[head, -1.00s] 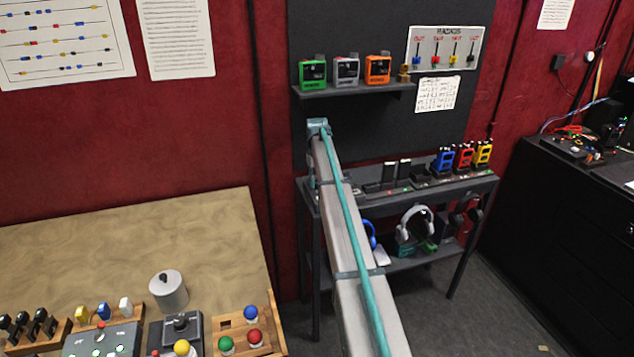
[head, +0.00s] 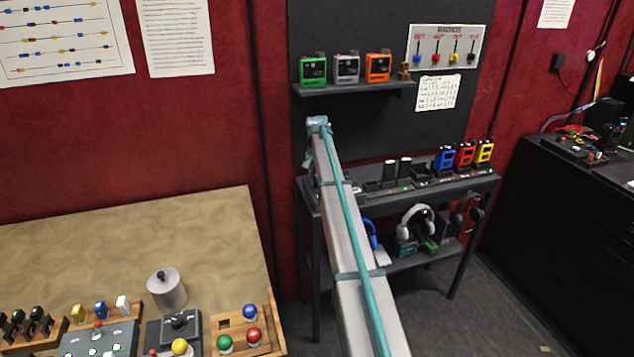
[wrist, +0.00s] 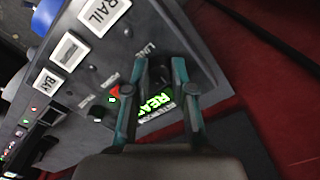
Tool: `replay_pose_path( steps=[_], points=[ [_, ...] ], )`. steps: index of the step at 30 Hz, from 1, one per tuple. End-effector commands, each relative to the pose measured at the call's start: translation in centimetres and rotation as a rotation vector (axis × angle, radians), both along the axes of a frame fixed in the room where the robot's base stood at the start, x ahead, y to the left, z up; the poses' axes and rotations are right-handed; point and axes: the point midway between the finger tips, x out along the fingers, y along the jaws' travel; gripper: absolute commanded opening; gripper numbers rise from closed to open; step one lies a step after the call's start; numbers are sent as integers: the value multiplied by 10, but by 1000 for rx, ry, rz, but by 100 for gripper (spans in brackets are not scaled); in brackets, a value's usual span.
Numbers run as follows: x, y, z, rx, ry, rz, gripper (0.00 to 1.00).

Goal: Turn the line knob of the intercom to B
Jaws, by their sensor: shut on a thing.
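In the wrist view, the intercom (wrist: 93,103) is a dark grey panel seen tilted. The dark line knob (wrist: 160,72) is beside the printed word LINE. My gripper (wrist: 160,68) has its two teal fingers on either side of the knob, shut on it. The fingers and shadow hide much of the knob, and I cannot tell which letter it points at. A green lit display (wrist: 152,106) is partly covered by the fingers. In the head view, my arm hides the gripper and the intercom.
White labels, one reading RAIL (wrist: 103,14), are on the panel. In the head view, a shelf (head: 355,90) with green, grey and orange boxes is above the dark stand (head: 440,189). Blue, red and yellow radios (head: 465,154) are at the stand's right. A wooden table (head: 130,240) is at left.

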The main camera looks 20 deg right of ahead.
Motion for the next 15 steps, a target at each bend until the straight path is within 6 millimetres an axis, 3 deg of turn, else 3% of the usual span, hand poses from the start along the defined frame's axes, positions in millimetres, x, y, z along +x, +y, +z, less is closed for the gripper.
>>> replay_pose_path(
  steps=[15],
  points=[
    [1, 0, 0, -1, -2, -348, 0]
  ],
)
